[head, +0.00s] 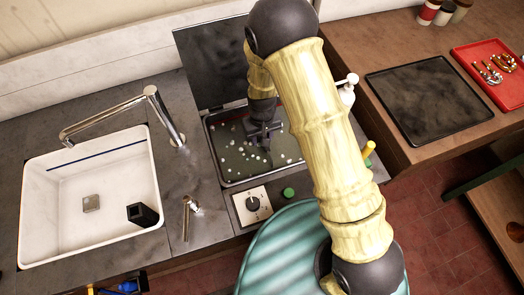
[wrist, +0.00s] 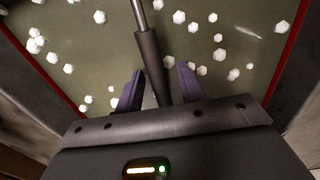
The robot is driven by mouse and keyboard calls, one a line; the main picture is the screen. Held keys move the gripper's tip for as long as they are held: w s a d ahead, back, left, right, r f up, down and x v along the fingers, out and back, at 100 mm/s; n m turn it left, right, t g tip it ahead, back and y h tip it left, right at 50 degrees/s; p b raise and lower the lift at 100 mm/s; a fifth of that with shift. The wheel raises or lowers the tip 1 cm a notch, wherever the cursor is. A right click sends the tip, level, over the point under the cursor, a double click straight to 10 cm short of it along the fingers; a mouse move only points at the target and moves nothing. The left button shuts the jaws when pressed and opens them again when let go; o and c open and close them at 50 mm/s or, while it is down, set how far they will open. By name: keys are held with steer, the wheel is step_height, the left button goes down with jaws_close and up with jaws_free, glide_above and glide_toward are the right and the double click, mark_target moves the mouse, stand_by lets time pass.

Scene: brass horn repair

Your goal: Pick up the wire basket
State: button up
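A bar with a bright metal end and a dark sleeve (wrist: 149,60) runs between my gripper's two purple fingers (wrist: 159,88) in the wrist view; it looks like the wire basket's handle. A narrow gap shows between the sleeve and the right finger, so my gripper is open around it. The wire mesh of the basket cannot be made out. In the head view my gripper (head: 263,132) is down over the liquid-filled tank (head: 236,160), and my arm covers part of the tank.
White flecks dot the liquid. A raised dark lid (head: 209,62) stands behind the tank. A dial panel (head: 253,204) and green button (head: 289,193) are in front. A white sink (head: 60,215) with a faucet (head: 157,112) is left; a black mat (head: 428,98) and red tray (head: 480,52) are right.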

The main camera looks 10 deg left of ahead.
jaws_close()
stand_by(1.4)
